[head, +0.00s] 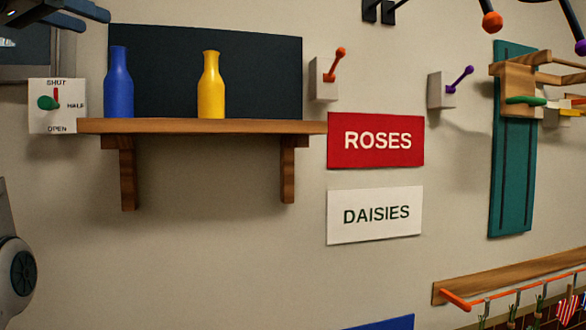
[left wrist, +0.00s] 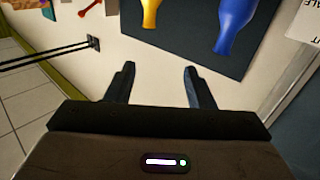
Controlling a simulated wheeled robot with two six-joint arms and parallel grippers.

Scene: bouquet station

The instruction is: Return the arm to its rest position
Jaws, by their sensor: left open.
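My left gripper (head: 95,18) shows at the top left corner of the head view, above the left end of the wooden shelf (head: 200,126). Its dark fingers are apart. In the left wrist view the two fingers of my left gripper (left wrist: 158,72) stand apart with nothing between them. Beyond them are the dark panel, the yellow bottle (left wrist: 150,14) and the blue bottle (left wrist: 235,24), seen upside down. My right gripper is not in view.
The blue bottle (head: 118,84) and yellow bottle (head: 210,86) stand on the shelf. A lever plate (head: 70,118) is left of it. A ROSES sign (head: 376,140), a DAISIES sign (head: 375,215) and a teal board (head: 508,185) are on the wall. The wall below the shelf is clear.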

